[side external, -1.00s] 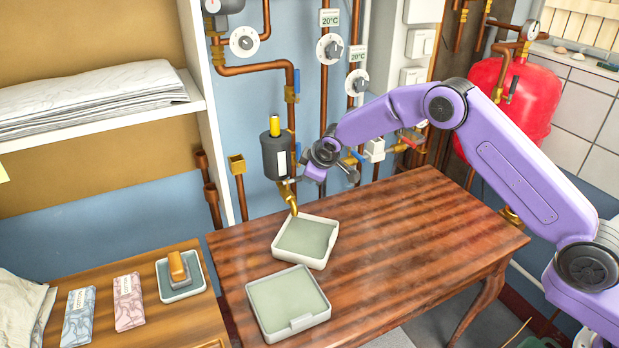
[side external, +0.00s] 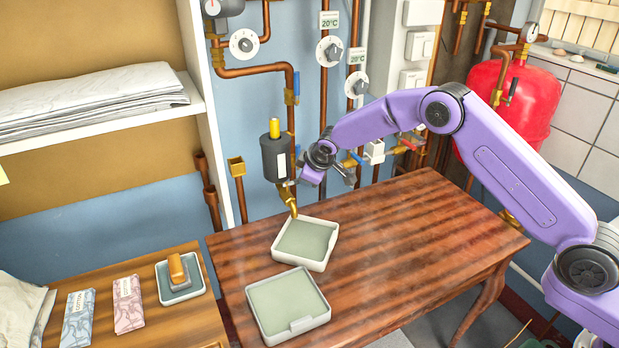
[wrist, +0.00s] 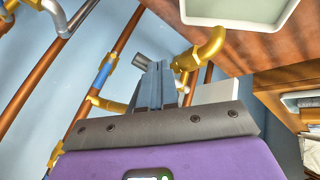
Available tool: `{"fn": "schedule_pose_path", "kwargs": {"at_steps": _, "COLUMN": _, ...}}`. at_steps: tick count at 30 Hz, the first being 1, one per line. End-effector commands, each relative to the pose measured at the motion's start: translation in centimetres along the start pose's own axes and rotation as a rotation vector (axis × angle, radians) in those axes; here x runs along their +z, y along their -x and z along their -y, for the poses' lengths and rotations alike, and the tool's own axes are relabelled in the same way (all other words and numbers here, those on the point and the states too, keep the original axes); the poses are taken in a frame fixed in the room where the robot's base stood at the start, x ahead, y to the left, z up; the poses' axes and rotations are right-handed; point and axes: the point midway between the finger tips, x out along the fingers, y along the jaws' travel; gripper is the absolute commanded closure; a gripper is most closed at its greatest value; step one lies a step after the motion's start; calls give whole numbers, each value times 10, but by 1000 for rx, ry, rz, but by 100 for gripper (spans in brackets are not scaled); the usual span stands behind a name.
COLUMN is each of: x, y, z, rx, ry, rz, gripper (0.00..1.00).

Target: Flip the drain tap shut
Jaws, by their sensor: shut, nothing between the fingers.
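The drain tap (side external: 289,196) is a brass, bent spout with its fitting under a dark grey cylinder (side external: 275,158) on the wall pipes. Its outlet hangs over the back tray (side external: 305,241). In the side view my gripper (side external: 293,182) is at the tap's right, partly hidden by my wrist. I cannot tell whether it touches the tap, and the lever's position is unclear.
A second tray (side external: 287,305) lies in front on the wooden table (side external: 400,240); the table's right part is clear. Copper pipes (side external: 324,90) and dials stand behind my wrist. A red tank (side external: 520,100) hangs at the right.

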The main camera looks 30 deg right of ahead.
Motion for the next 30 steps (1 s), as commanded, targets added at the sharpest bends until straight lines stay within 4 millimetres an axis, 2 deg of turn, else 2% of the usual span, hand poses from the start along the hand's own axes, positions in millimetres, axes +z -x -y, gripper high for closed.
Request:
{"fn": "schedule_pose_path", "kwargs": {"at_steps": 10, "x": -4, "y": 2, "z": 6, "rx": 0, "ry": 1, "rz": 1, "gripper": 100}}
{"fn": "schedule_pose_path", "kwargs": {"at_steps": 17, "x": 3, "y": 14, "z": 15, "rx": 0, "ry": 2, "rz": 0, "gripper": 100}}
{"fn": "schedule_pose_path", "kwargs": {"at_steps": 23, "x": 15, "y": 30, "z": 27, "rx": -1, "ry": 2, "rz": 2, "gripper": 100}}
{"fn": "schedule_pose_path", "kwargs": {"at_steps": 30, "x": 21, "y": 70, "z": 12, "rx": 2, "ry": -2, "rz": -2, "gripper": 100}}
